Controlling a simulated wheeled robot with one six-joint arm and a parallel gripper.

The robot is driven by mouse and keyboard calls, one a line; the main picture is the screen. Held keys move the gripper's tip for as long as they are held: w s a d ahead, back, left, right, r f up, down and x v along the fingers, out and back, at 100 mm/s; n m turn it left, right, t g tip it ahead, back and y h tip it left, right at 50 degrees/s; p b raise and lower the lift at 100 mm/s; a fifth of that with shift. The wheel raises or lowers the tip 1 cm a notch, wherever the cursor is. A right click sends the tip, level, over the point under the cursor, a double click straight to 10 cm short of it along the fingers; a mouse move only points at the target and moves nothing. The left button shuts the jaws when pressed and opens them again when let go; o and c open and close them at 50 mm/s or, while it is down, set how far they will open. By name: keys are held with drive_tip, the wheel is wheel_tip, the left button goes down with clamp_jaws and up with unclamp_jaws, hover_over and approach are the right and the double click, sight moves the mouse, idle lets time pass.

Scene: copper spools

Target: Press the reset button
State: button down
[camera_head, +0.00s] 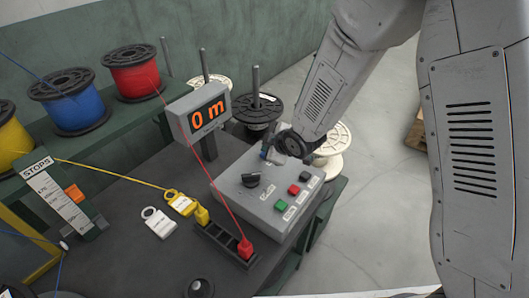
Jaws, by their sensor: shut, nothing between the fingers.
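A grey control box (236,197) stands on the dark bench, with a green button (281,206), a red button (294,190) and a black button (304,177) in a slanting row. Small white labels lie beside the buttons; their words are too small to read, so I cannot tell which one is reset. A black knob (251,180) sits on the box's left part. My gripper (267,154) is at the box's far edge, shut and empty, small and partly hidden by my dark wrist. It is apart from all three buttons, beyond them in the picture.
A socket strip (222,244) with yellow and red plugs lies in front. Tags (158,222), a stop scale (57,200) and coloured wire spools (134,72) are at left. A red wire crosses near the box's left side.

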drive_tip(key=shift+r, duration=0.25)
drive_tip(key=shift+r, duration=0.1)
wheel_tip(320, 180, up, 6)
drive_tip(key=shift+f, duration=0.1)
idle(0.5)
idle(0.6)
